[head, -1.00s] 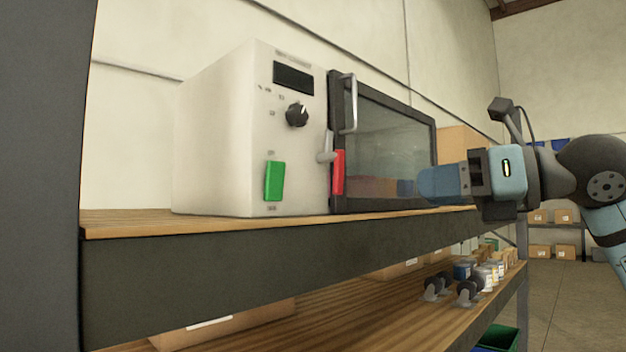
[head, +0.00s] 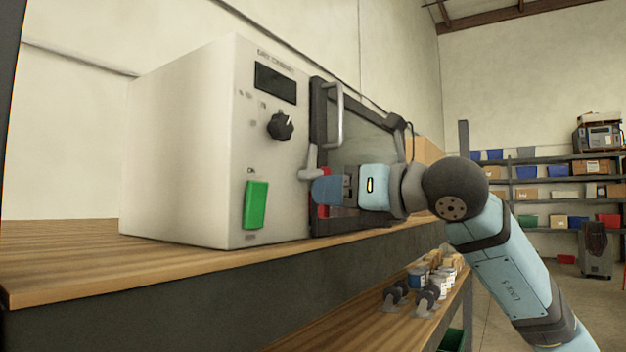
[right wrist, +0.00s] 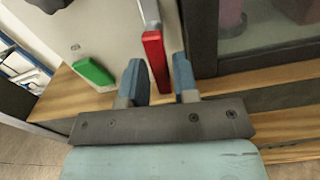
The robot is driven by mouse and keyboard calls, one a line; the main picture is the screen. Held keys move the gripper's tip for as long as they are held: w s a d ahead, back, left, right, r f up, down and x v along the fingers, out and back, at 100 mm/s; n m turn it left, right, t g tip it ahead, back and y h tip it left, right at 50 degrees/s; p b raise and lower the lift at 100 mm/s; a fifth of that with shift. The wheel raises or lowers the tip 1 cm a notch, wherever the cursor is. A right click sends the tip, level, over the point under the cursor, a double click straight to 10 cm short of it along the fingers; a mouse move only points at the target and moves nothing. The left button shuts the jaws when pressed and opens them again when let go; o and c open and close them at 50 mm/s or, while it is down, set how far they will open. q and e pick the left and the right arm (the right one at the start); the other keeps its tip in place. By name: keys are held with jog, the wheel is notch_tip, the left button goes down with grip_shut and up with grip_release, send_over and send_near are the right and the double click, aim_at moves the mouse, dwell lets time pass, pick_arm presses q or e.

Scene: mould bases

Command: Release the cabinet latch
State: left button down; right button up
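The white cabinet (head: 175,150) stands on a wooden shelf, its dark-framed glass door (head: 365,145) looking shut. The latch is a grey lever (head: 310,163) with a red grip (head: 323,210) at the door's left edge. In the head view my right gripper (head: 326,189) is in front of the red grip and hides much of it. In the right wrist view the red grip (right wrist: 155,57) shows between the two blue fingers, with gaps on both sides. The gripper is open; I cannot tell how deep the grip sits between the fingers. My left gripper is out of view.
A green switch (head: 256,205) and a black knob (head: 280,126) are on the cabinet front. A vertical metal handle (head: 337,115) is on the door above the gripper. The wooden shelf top (head: 60,260) is clear at the left. Small parts stand on the lower shelf.

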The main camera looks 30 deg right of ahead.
jog(key=p+x, duration=0.1)
jog(key=x, duration=0.2)
jog(key=shift+w, duration=0.25)
